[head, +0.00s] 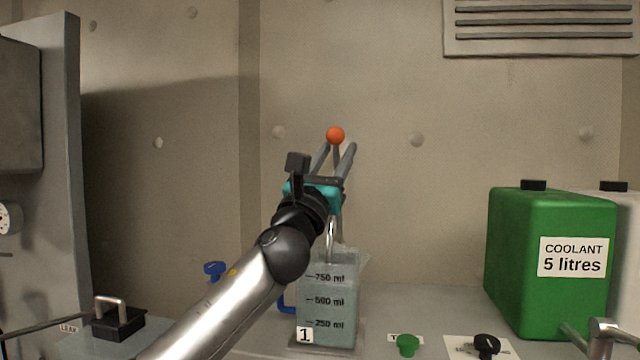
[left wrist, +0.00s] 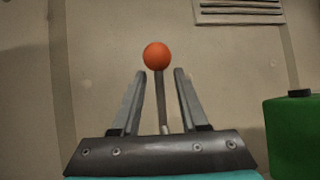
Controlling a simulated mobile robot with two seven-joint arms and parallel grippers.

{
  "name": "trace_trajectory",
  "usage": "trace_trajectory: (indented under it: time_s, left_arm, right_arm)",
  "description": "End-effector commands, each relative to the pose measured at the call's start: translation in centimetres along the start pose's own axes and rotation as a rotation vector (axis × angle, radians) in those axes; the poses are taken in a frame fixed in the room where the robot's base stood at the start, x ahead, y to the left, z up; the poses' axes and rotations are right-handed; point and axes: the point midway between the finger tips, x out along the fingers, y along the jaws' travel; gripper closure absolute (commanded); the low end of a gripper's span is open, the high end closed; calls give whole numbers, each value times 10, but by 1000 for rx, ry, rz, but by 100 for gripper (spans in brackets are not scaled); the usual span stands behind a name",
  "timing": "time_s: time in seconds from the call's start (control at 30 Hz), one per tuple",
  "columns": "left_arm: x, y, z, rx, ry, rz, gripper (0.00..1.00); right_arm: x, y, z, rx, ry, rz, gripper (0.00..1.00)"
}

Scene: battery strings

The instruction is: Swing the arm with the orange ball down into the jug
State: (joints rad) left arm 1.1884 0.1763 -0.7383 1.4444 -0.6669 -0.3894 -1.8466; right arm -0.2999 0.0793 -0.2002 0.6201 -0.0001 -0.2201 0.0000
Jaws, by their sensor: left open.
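The orange ball (head: 335,135) tops a thin grey arm that stands about upright behind my left gripper in the head view. In the left wrist view the orange ball (left wrist: 157,56) and its grey rod (left wrist: 161,100) show between my two open fingers, the ball just above the fingertips. My left gripper (head: 336,150) is open around the line of the rod; whether it touches the rod I cannot tell. The clear jug (head: 328,305), marked in ml and labelled 1, stands below my gripper. A curved metal piece shows above its rim.
A green coolant can (head: 550,260) stands at the right, with a white can (head: 628,250) behind it. A green knob (head: 407,345) and a black knob (head: 486,345) are at the front. A black block with a handle (head: 118,318) is at the left.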

Motion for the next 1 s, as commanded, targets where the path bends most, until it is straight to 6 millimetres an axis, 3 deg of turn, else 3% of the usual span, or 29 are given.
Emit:
trace_trajectory:
  time_s: [1.0]
  left_arm:
    - [-140,0,-1,0,3,1,56]
  right_arm:
    - [14,0,2,0,0,0,50]
